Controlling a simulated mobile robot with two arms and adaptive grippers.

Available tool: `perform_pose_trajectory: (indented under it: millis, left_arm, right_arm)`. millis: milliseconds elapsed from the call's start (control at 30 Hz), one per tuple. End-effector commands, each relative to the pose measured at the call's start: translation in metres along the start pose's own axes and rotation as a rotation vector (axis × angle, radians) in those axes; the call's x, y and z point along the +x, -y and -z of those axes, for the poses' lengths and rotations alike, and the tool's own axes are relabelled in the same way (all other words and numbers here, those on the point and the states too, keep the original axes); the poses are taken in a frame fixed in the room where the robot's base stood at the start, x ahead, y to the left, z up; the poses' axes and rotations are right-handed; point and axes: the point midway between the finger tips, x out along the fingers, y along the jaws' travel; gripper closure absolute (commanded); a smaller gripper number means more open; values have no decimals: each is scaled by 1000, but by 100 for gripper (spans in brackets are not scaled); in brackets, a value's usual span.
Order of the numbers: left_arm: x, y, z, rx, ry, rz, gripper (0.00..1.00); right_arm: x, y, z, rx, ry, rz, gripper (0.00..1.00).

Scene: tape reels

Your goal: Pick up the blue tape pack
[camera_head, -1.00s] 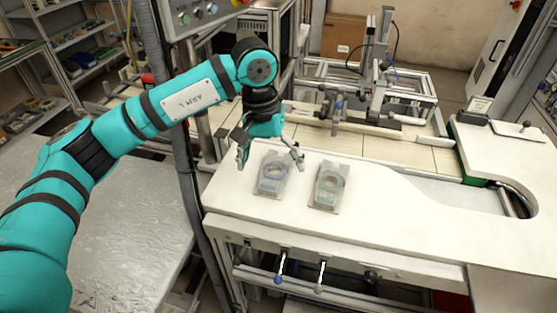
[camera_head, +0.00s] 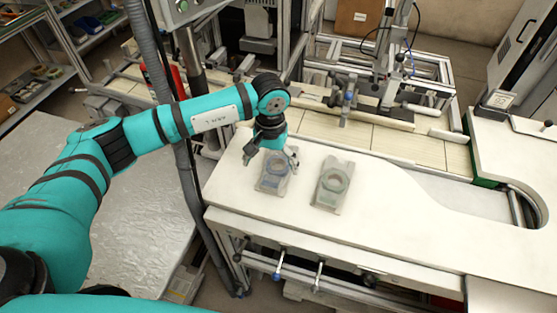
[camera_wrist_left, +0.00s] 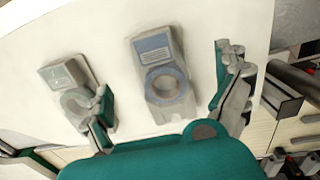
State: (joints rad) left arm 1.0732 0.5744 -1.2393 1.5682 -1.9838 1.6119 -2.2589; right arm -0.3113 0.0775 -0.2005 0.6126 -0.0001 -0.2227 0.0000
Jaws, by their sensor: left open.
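The blue tape pack (camera_head: 273,181) lies flat on the white table top. It is a grey tray with a blue ring and label, and in the left wrist view the blue tape pack (camera_wrist_left: 157,62) lies between my open fingers. My left gripper (camera_head: 271,157) is open and empty just above and behind the pack, covering part of its far end in the head view. The left gripper's two fingers (camera_wrist_left: 170,100) spread to either side of the pack in the wrist view. My right gripper is not in view.
A similar green tape pack (camera_head: 333,184) lies just right of the blue one; in the wrist view one finger overlaps that green pack (camera_wrist_left: 68,76). The white table (camera_head: 400,215) is clear to the right. A metal fixture (camera_head: 390,80) stands behind it.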

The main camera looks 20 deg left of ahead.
Motion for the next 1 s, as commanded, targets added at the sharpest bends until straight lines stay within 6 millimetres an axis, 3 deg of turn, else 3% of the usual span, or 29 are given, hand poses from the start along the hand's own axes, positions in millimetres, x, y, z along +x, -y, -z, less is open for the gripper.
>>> perform_pose_trajectory:
  millis: [100,233,400,533,800,1000]
  left_arm:
    - [7,0,0,1,1,-1,0]
    - [14,-2,-2,1,3,-1,0]
    - [36,-4,-5,0,5,-1,0]
    - [54,-4,-4,-1,2,-1,0]
    - [61,-3,-3,1,-1,-1,0]
    - [60,-3,-3,1,-1,-1,24]
  right_arm:
    - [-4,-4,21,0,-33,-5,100]
    - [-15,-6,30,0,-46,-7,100]
    - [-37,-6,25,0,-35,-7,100]
    - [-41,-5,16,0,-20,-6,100]
    - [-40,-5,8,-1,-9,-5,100]
    - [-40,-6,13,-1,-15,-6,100]
